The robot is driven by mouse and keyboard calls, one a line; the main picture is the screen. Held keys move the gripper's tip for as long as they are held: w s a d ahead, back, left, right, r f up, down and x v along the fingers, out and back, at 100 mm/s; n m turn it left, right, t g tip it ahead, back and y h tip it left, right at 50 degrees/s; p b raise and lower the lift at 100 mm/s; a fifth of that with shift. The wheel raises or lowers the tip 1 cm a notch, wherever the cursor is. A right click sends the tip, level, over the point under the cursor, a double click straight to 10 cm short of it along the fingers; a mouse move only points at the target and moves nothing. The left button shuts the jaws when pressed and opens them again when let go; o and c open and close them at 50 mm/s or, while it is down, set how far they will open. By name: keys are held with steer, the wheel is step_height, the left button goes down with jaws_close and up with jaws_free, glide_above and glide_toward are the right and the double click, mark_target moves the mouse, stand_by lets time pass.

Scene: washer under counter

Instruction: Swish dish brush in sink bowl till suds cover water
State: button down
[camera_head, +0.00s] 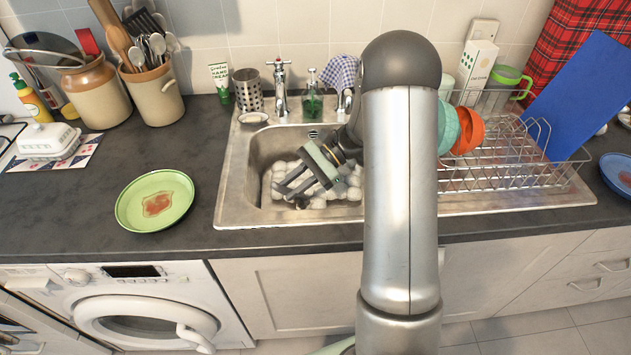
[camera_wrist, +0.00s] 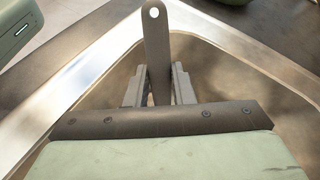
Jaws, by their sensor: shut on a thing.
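The steel sink bowl (camera_head: 262,152) holds several white, rounded clumps of suds (camera_head: 345,190). They cover much of the bowl floor that I can see; my arm hides its right part. My gripper (camera_head: 290,190) reaches down into the bowl, low over the suds. In the wrist view my gripper (camera_wrist: 158,90) is shut on the flat grey handle of the dish brush (camera_wrist: 156,42), which has a hole at its end. The brush head is hidden, so I cannot tell whether it touches the water.
A wire dish rack (camera_head: 500,165) with cups and a blue board (camera_head: 590,90) stands right of the sink. Taps (camera_head: 281,90) and a soap bottle (camera_head: 312,95) line the back. A green plate (camera_head: 155,200) lies left on the counter, with bare worktop around it.

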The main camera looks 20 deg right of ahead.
steer(key=s+d, duration=0.3)
steer(key=d, duration=0.8)
steer(key=shift+s+a, duration=0.1)
steer(key=w+a, duration=0.1)
steer(key=a, duration=0.3)
steer(key=w+a, duration=0.1)
steer(key=a, duration=0.4)
steer(key=w+a+p, duration=0.1)
steer(key=w+a, duration=0.1)
steer(key=a, duration=0.2)
steer(key=shift+a, duration=0.2)
step_height(320, 180, up, 17)
steer(key=p, duration=1.1)
steer(key=shift+p, duration=0.4)
steer(key=shift+r, duration=0.15)
stand_by(1.0)
